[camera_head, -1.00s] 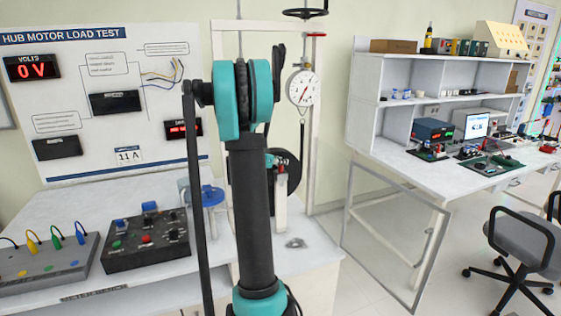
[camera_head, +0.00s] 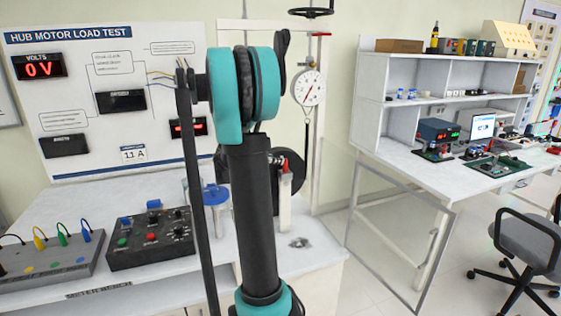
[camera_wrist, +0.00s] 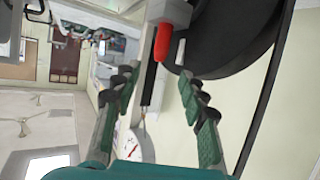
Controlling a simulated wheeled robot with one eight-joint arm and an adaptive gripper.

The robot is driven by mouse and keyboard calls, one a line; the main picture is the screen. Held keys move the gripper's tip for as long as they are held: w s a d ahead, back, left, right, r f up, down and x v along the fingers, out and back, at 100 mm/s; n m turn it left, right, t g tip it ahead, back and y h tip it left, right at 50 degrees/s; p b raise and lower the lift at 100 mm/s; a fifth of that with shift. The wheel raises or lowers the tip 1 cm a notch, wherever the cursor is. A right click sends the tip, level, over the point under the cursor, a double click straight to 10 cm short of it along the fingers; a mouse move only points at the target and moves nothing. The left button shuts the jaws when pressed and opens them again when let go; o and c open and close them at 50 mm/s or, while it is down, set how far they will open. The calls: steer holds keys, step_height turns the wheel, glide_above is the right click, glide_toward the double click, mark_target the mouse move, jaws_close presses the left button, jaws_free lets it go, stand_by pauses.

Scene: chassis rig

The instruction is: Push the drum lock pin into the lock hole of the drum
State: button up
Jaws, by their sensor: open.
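The drum (camera_head: 293,163) is a dark disc on the rig at the back, partly hidden behind my arm. The lock pin with a red end (camera_head: 286,166) stands in front of it on a light post. In the wrist view the red pin (camera_wrist: 161,44) is upper middle, close beside the black drum (camera_wrist: 235,50). My gripper (camera_wrist: 158,77) is open and empty, its green-padded fingers spread below the pin in that picture and apart from it. In the head view the gripper is hidden behind my arm. I cannot make out the lock hole.
A round dial gauge (camera_head: 308,87) hangs right of the drum. A blue-topped part (camera_head: 215,194) stands on the bench left of my arm. A black control box (camera_head: 151,238) and a grey terminal box (camera_head: 47,258) lie at left. Bare bench (camera_head: 310,262) shows at right.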

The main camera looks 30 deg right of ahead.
steer(key=shift+v, duration=1.8)
